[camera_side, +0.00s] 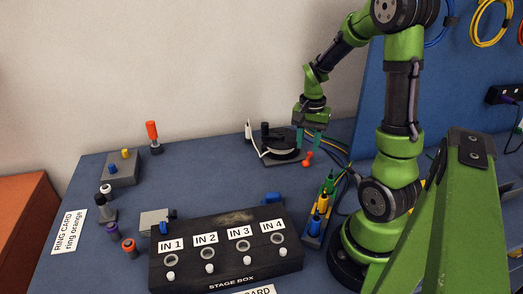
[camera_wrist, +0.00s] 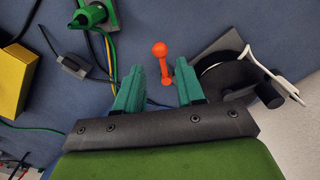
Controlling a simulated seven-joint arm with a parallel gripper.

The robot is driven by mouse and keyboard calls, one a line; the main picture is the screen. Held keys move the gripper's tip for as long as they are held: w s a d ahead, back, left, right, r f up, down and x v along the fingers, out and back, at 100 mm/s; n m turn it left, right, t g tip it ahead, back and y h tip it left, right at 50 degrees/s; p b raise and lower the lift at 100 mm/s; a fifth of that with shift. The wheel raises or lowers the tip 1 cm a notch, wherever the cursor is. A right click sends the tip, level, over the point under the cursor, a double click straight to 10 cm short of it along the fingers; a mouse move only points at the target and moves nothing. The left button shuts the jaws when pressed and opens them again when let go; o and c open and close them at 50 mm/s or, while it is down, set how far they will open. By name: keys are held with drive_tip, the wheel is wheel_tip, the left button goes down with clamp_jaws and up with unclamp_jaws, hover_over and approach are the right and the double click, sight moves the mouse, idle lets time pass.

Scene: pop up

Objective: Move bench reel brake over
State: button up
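The bench reel (camera_side: 279,146) stands at the back of the blue bench, a dark drum on a dark base; it is at the right in the wrist view (camera_wrist: 225,76). Its brake appears to be the small orange-red lever with a ball end (camera_side: 308,157). In the wrist view the lever (camera_wrist: 163,63) shows between and just beyond my fingertips. My gripper (camera_side: 309,142) points down beside the reel's right side, above the lever. Its two green fingers (camera_wrist: 159,72) are apart, with a gap on both sides of the lever. I cannot tell whether either finger touches it.
A black stage box (camera_side: 225,250) with four labelled inputs stands at the front. A rack of coloured plugs (camera_side: 318,215) lies right of it. Cables (camera_side: 335,155) run just right of the reel. A grey box (camera_side: 121,169) stands at the left; the bench between it and the reel is mostly clear.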

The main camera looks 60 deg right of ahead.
sight(306, 160)
wheel_tip(306, 160, down, 6)
drive_tip(key=shift+f, duration=0.1)
drive_tip(key=c, duration=0.6)
drive_tip(key=s+n, duration=0.1)
drive_tip(key=n, duration=0.2)
drive_tip(key=shift+s+d, duration=0.25)
drive_tip(key=shift+s, duration=0.1)
drive_tip(key=n, duration=0.1)
drive_tip(key=s+d+n, duration=0.1)
drive_tip(key=n, duration=0.1)
drive_tip(key=shift+s+n, duration=0.25)
drive_tip(key=shift+n, duration=0.05)
drive_tip(key=n, duration=0.1)
drive_tip(key=s+d+n, duration=0.1)
drive_tip(key=n, duration=0.1)
drive_tip(key=shift+d, duration=0.25)
drive_tip(key=d+n, duration=0.1)
drive_tip(key=n, duration=0.3)
drive_tip(key=shift+s+d, duration=0.35)
drive_tip(key=shift+d, duration=0.05)
drive_tip(key=o, duration=0.9)
